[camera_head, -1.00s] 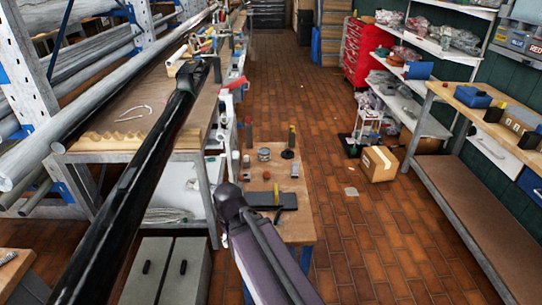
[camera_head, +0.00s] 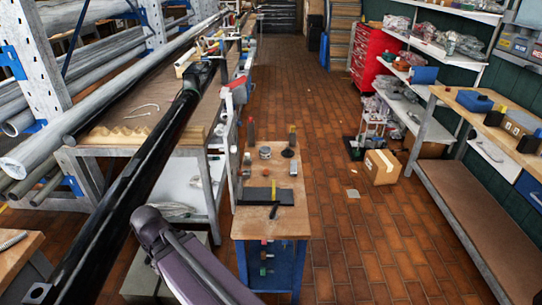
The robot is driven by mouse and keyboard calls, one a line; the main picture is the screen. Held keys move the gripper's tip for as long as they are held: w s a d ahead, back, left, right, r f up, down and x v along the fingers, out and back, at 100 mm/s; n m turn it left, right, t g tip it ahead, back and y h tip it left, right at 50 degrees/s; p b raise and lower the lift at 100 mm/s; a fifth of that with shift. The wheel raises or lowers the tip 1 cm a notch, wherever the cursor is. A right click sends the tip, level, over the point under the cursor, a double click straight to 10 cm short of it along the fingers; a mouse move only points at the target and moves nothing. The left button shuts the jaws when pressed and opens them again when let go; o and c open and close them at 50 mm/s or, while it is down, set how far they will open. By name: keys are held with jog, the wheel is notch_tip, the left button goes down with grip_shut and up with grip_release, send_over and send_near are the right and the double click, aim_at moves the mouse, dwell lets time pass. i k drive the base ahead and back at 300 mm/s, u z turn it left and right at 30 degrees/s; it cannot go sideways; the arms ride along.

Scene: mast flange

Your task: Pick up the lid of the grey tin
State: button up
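A small round grey tin (camera_head: 265,152) stands on the narrow wooden-topped bench (camera_head: 288,222), toward its back left. Its top looks flat, but it is too small to tell the lid from the body. A grey-purple arm link, which is mine, crosses the bottom of the view, left of and nearer than the bench. My gripper is not visible, so its opening and contents do not show.
A dark flat block (camera_head: 262,196) lies at the front of the bench; dark upright items (camera_head: 292,136) stand near its back. A long black bar crosses the left side. A cardboard box (camera_head: 382,167) sits on the brick floor, right. Floor between is mostly clear.

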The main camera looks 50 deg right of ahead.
aim_at(287, 152)
jog(key=u, duration=0.3)
jog(key=k, duration=1.05)
jog(key=z, duration=1.55)
jog(key=i, duration=0.85)
jog(key=u, duration=0.1)
